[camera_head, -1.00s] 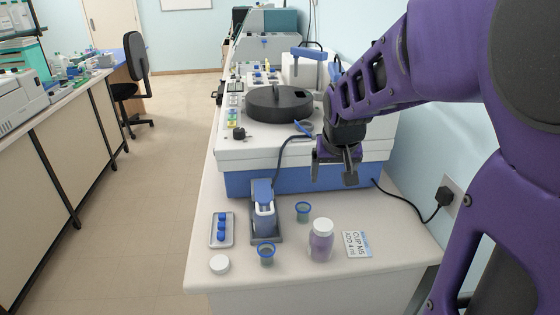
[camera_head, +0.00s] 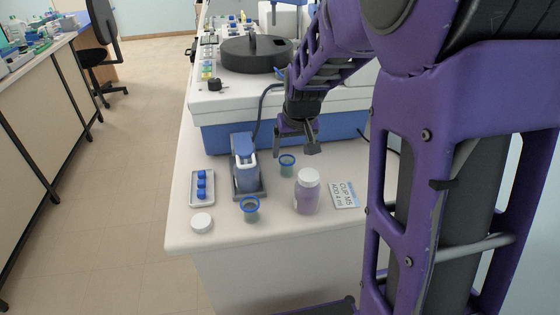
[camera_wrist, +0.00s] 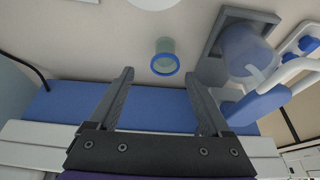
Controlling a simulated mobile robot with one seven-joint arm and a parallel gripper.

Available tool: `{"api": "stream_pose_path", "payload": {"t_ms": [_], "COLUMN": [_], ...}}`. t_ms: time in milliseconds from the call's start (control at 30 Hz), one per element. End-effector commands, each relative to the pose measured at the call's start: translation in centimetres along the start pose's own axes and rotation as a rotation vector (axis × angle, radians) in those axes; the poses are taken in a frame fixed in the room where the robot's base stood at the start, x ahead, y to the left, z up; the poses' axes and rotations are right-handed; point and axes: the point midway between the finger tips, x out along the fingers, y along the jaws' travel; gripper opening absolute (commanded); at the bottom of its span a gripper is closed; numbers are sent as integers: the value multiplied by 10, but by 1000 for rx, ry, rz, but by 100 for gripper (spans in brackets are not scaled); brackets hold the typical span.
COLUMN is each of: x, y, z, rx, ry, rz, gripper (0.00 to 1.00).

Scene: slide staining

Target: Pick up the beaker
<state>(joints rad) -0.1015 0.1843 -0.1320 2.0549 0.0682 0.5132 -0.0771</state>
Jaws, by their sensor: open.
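Two small clear greenish cups with blue rims stand on the bench; I cannot tell which one is the beaker. One cup (camera_head: 287,167) is just below my gripper in the head view, right of the blue-and-grey device. The other cup (camera_head: 249,211) is nearer the front edge. My gripper (camera_head: 296,148) is open and empty, with its fingers apart. In the wrist view, one blue-rimmed cup (camera_wrist: 164,62) shows just beyond the fingertips, roughly centred between the fingers of my gripper (camera_wrist: 158,76). It is not between the jaws.
A white-capped bottle of purple liquid (camera_head: 306,195) and a label card (camera_head: 344,195) are to the right. A tray with blue items (camera_head: 202,188) and a white lid (camera_head: 202,222) are left. The large machine (camera_head: 220,110) stands behind.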

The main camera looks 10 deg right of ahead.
Motion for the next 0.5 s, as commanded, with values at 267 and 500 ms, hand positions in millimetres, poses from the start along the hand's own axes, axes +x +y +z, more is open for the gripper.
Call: {"api": "stream_pose_path", "payload": {"t_ms": [267, 500], "x": [23, 55], "y": [-4, -7], "z": [2, 3], "rx": [0, 2], "ry": [0, 0], "rz": [0, 1], "gripper": [82, 82]}}
